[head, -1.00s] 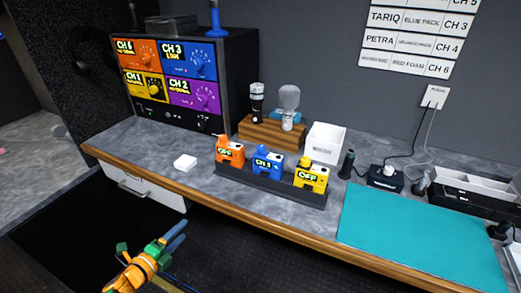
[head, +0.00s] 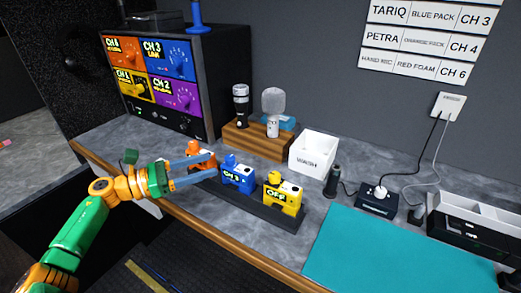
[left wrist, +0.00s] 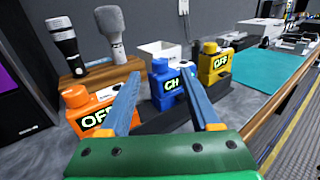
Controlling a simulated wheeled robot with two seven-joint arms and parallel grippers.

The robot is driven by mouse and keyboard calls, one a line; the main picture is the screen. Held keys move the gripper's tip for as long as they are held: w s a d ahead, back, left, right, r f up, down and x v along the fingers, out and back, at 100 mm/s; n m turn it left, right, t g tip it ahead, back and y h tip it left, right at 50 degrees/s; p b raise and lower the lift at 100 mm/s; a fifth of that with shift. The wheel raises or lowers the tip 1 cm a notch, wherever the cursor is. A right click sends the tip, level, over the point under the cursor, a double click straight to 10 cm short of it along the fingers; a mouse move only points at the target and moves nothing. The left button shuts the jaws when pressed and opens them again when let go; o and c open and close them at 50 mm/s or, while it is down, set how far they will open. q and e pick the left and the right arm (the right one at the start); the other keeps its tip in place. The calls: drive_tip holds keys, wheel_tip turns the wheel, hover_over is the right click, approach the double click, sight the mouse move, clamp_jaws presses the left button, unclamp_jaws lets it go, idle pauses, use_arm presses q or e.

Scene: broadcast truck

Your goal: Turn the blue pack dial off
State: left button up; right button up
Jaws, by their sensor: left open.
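The blue pack (head: 238,180) stands in the dark rack (head: 250,209) between the orange pack (head: 203,158) and the yellow pack (head: 283,195). Its label reads CH with a digit I cannot read surely. Its blue dial (head: 229,160) is on top; it also shows in the left wrist view (left wrist: 160,66). The orange and yellow packs read OFF. My left gripper (head: 219,165) is open and empty, its fingers reaching over the orange pack toward the blue one. In the left wrist view the blue pack (left wrist: 171,92) appears between the fingertips, beyond them. My right gripper is not in view.
Behind the rack, a wooden block (head: 257,139) holds microphones, and a white box (head: 314,152) stands beside it. A black cylinder (head: 332,181) and charger (head: 377,201) are to the right. The teal mat (head: 385,255) is clear. A channel panel (head: 155,75) stands at left.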

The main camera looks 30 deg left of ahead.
sight(229, 157)
use_arm(q)
drive_tip(key=p+x, duration=0.2)
drive_tip(key=x, duration=0.4)
drive_tip(key=shift+w+d+r+p, duration=0.15)
drive_tip(key=shift+w+d+p, duration=0.05)
drive_tip(key=shift+w+p, duration=0.1)
drive_tip(key=shift+w+d, duration=0.15)
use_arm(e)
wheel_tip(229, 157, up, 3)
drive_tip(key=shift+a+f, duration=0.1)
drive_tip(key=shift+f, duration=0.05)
use_arm(q)
drive_tip(key=shift+c, duration=1.1)
clamp_jaws()
